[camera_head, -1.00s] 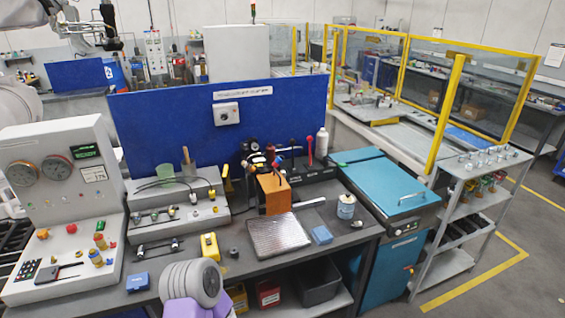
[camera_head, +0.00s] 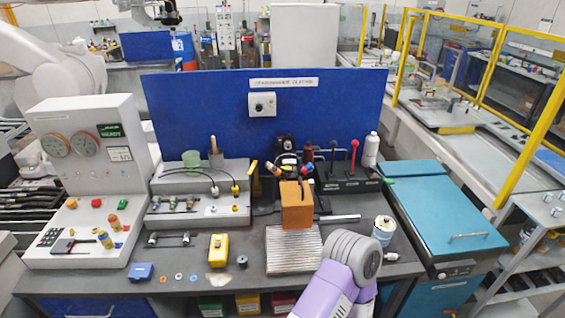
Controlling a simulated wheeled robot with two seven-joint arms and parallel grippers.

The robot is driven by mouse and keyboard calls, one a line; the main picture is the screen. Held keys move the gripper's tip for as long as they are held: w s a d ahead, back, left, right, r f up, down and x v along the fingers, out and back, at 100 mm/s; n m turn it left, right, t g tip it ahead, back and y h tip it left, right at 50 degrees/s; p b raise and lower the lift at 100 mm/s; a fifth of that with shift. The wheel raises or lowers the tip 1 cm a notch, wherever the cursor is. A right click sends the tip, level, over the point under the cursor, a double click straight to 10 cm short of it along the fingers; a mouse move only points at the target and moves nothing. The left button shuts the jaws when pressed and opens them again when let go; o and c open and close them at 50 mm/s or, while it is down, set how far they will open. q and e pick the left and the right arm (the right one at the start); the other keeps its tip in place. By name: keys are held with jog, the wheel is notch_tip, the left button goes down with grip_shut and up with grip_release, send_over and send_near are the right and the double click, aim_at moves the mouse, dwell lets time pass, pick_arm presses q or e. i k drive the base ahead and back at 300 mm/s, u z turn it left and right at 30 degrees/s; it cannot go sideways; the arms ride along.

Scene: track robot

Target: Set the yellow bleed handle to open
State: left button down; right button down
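Yellow parts show in several places, and I cannot tell for certain which is the bleed handle. A small yellow fitting (camera_head: 235,190) sits at the right of the grey hose unit (camera_head: 183,213), at a black hose end. An upright yellow piece (camera_head: 253,171) stands just right of that unit. Yellow knobs (camera_head: 104,239) stand on the sloped front of the grey gauge console (camera_head: 92,144). No handle setting can be read. A purple and grey arm link of mine rises at the bottom, right of centre. Neither of my gripper's fingertips can be made out.
The dark bench (camera_head: 190,295) carries a yellow box (camera_head: 218,250), a blue block (camera_head: 140,272), an orange block (camera_head: 296,205) on a ribbed metal plate (camera_head: 292,255), and a can (camera_head: 383,230). A blue panel (camera_head: 215,115) stands behind. A teal cabinet (camera_head: 445,215) stands right.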

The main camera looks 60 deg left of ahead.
aim_at(254, 164)
jog(key=u, duration=0.5)
jog(key=i, duration=0.8)
jog(key=u, duration=0.8)
